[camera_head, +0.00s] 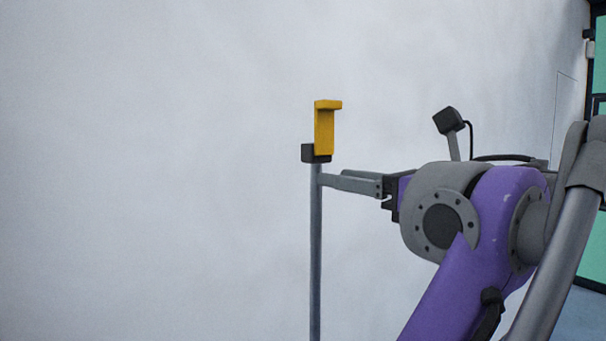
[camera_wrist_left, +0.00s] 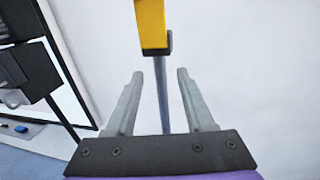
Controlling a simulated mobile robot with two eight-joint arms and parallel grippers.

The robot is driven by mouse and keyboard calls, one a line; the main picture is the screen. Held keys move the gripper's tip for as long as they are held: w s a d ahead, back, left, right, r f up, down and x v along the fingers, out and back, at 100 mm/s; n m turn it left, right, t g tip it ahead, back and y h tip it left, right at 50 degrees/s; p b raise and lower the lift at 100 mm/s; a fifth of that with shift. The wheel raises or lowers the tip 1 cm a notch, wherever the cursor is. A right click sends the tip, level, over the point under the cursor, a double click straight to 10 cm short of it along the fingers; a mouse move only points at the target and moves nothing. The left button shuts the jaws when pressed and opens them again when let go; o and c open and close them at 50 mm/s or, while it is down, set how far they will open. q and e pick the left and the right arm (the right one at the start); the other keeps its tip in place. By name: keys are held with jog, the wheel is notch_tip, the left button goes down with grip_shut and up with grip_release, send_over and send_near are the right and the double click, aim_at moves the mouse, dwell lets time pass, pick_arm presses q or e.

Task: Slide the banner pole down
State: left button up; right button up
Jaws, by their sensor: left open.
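The banner pole is a thin grey upright pole (camera_head: 316,255) in front of the pale wall. At its top are a small dark block (camera_head: 309,153) and a yellow bracket-shaped piece (camera_head: 324,130). My left gripper (camera_head: 325,180) reaches to the pole just below the dark block. In the left wrist view, the gripper (camera_wrist_left: 157,76) is open, with the grey pole (camera_wrist_left: 161,95) between its two fingers and gaps on both sides. The yellow piece (camera_wrist_left: 151,22) rises beyond the fingertips there. The pole's lower end is out of the picture. My right gripper is not in view.
A plain pale wall (camera_head: 150,170) fills the background, and the space left of the pole is clear. Green panels in a dark frame (camera_head: 600,145) stand at the far right. Dark boxes (camera_wrist_left: 30,70) and a dark-framed pale panel (camera_wrist_left: 75,75) show at the left of the wrist view.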

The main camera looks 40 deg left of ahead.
aim_at(312, 175)
pick_arm(q)
jog(key=a, duration=0.3)
jog(key=w+a, duration=0.1)
jog(key=a, duration=0.5)
jog(key=shift+w+f, duration=0.1)
jog(key=shift+w, duration=0.25)
jog(key=shift+d, duration=0.1)
grip_shut()
dwell(0.7)
